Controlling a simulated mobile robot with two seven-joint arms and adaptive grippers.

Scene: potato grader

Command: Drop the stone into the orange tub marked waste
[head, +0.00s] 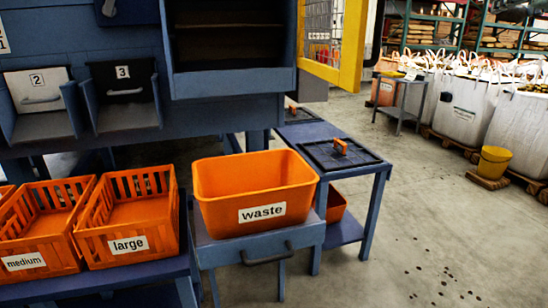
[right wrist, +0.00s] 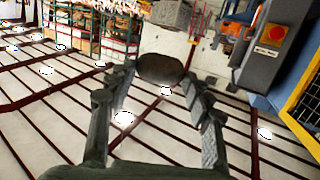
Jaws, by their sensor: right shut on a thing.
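The orange tub marked waste (head: 255,190) stands upright on a blue-grey stand in the middle of the head view. Its inside looks empty where I can see it. In the right wrist view my right gripper (right wrist: 160,76) is shut on the stone (right wrist: 160,67), a dark brown rounded lump held between the fingertips. The tub cannot be made out in that view, so the distance from stone to tub cannot be told there. The stone is not seen in the head view. My left gripper is in neither view.
Left of the tub are orange slatted crates marked large (head: 128,245) and medium (head: 25,262). A blue table (head: 372,172) with a dark lid stands to the right. A yellow door frame (head: 345,50) juts out above. Open floor lies right, before large white bags (head: 465,108) and a yellow bucket (head: 493,162).

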